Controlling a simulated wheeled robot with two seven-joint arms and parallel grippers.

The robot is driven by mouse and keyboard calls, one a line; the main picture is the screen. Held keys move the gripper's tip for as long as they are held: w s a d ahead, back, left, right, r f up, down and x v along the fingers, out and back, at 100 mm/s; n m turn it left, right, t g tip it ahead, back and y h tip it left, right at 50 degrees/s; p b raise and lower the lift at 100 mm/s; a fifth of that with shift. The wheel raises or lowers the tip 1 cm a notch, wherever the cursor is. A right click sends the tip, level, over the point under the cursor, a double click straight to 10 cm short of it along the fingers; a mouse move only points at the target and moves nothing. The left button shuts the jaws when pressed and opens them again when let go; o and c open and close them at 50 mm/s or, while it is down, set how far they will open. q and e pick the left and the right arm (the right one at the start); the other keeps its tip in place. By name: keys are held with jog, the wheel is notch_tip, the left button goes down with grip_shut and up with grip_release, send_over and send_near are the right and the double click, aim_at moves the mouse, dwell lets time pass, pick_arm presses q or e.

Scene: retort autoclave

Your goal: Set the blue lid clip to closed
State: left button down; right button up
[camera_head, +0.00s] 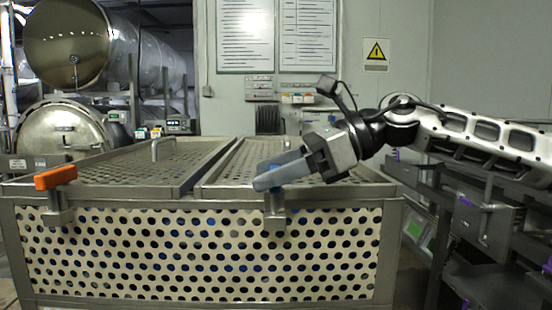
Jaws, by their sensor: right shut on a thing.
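The blue lid clip (275,186) is at the front edge of the perforated crate (200,298), right of its middle. Only a little blue shows between the fingers; the rest of its lever is hidden. Its metal mount (275,212) hangs on the crate's front face. My right gripper (277,179) reaches in from the right, and its grey fingers are shut on the blue clip. An orange lid clip (55,177) sits at the front left, its lever sticking out level. My left gripper is not in view.
Two perforated lid panels (130,168) cover the crate's top, with a raised handle (163,148) on the left one. A grey rack (485,225) stands at the right, under my right arm. A round steel autoclave door (66,48) is at the back left.

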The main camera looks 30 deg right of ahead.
jog(key=shift+n, duration=0.3)
jog(key=o, duration=1)
jog(key=shift+d, duration=0.1)
jog(key=b+v, duration=0.1)
jog(key=v, duration=0.7)
jog(key=b+v, duration=0.1)
jog(key=v, duration=0.6)
jog(key=shift+d+r+b, duration=0.25)
jog(key=shift+d+b, duration=0.15)
jog(key=shift+w, duration=0.1)
